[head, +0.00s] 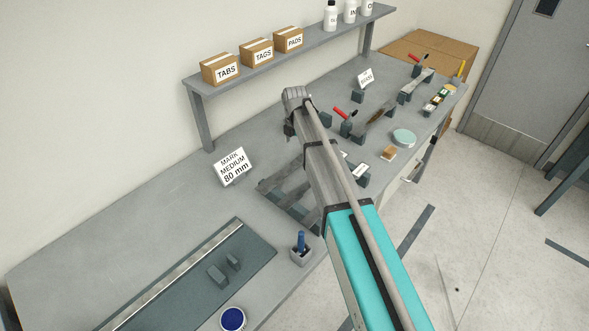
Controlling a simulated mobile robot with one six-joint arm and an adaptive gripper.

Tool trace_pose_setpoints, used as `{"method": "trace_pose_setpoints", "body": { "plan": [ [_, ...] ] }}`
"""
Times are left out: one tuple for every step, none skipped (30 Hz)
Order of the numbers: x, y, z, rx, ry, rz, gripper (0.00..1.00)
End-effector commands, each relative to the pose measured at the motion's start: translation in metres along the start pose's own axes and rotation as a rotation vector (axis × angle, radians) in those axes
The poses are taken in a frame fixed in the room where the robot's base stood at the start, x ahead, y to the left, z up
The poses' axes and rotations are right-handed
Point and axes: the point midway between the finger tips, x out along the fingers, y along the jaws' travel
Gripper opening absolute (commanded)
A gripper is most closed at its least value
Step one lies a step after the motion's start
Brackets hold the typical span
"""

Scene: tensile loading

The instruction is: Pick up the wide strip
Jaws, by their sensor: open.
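Several grey metal strips (280,178) lie side by side on a dark rack on the bench, left of my forearm. My arm crosses over them and hides their right ends, so I cannot tell which is the wide strip. My arm reaches up and away over the bench, and its wrist (297,96) is beyond the strips. My gripper is hidden behind my own arm, and I see no fingertips.
A sign (234,167) reading "MARK MEDIUM 80 mm" stands behind the strips. A grey holder with a blue item (301,246) stands in front of them. A dark mat (180,285) with small blocks lies at the left. Red-handled fixtures (346,126) stand at the right; a shelf (290,57) runs behind.

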Motion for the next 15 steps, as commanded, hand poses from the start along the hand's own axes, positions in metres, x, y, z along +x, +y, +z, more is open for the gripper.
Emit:
{"method": "trace_pose_setpoints", "body": {
  "plan": [
    [0.008, 0.0, 0.0, 0.0, 0.0, 0.0, 0.91],
    [0.011, 0.0, 0.0, 0.0, 0.0, 0.0, 0.91],
    [0.014, 0.0, 0.0, 0.0, 0.0, 0.0, 0.91],
    [0.016, 0.0, 0.0, 0.0, 0.0, 0.0, 0.91],
    [0.018, 0.0, 0.0, 0.0, 0.0, 0.0, 0.91],
    [0.021, 0.0, 0.0, 0.0, 0.0, 0.0, 0.91],
    [0.023, 0.0, 0.0, 0.0, 0.0, 0.0, 0.91],
    [0.025, 0.0, 0.0, 0.0, 0.0, 0.0, 0.91],
    [0.027, 0.0, 0.0, 0.0, 0.0, 0.0, 0.91],
    [0.028, 0.0, 0.0, -0.001, 0.0, 0.0, 0.91],
    [0.029, 0.0, 0.0, -0.001, 0.0, 0.0, 0.91],
    [0.03, 0.0, 0.0, -0.001, 0.0, 0.0, 0.91],
    [0.03, 0.0, -0.001, -0.001, 0.0, 0.0, 0.91],
    [0.03, 0.0, -0.001, -0.001, 0.0, 0.0, 0.91],
    [0.031, 0.0, -0.001, -0.001, 0.0, 0.0, 0.91]
  ]
}}
